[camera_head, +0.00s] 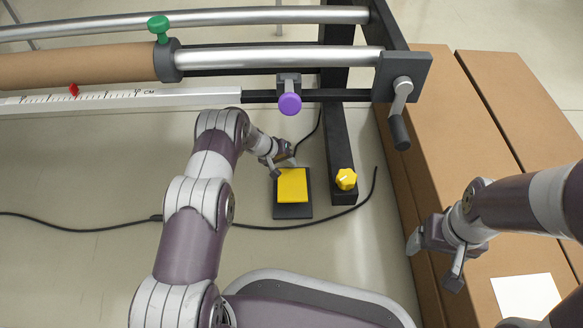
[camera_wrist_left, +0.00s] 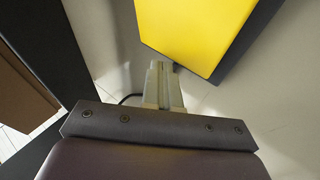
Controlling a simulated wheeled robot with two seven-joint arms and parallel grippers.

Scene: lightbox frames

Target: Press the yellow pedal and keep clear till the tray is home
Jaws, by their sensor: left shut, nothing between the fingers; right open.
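The yellow pedal (camera_head: 292,186) sits on a dark base on the floor, below the machine frame. It also fills the upper right of the left wrist view (camera_wrist_left: 195,32). My left gripper (camera_head: 284,165) is at the pedal's far edge. Its fingers are shut and empty, and in the left wrist view the fingertips (camera_wrist_left: 160,72) lie close beside the pedal's edge. I cannot tell whether they touch it. My right gripper (camera_head: 434,264) is open and empty above the brown boxes at the right. I cannot pick out a tray in either view.
A yellow knob (camera_head: 346,179) tops the dark frame foot right of the pedal. A black cable (camera_head: 90,229) crosses the floor. Above are a purple knob (camera_head: 290,104), a hand crank (camera_head: 400,115) and a brown roll (camera_head: 80,68). Brown boxes (camera_head: 470,130) stand right.

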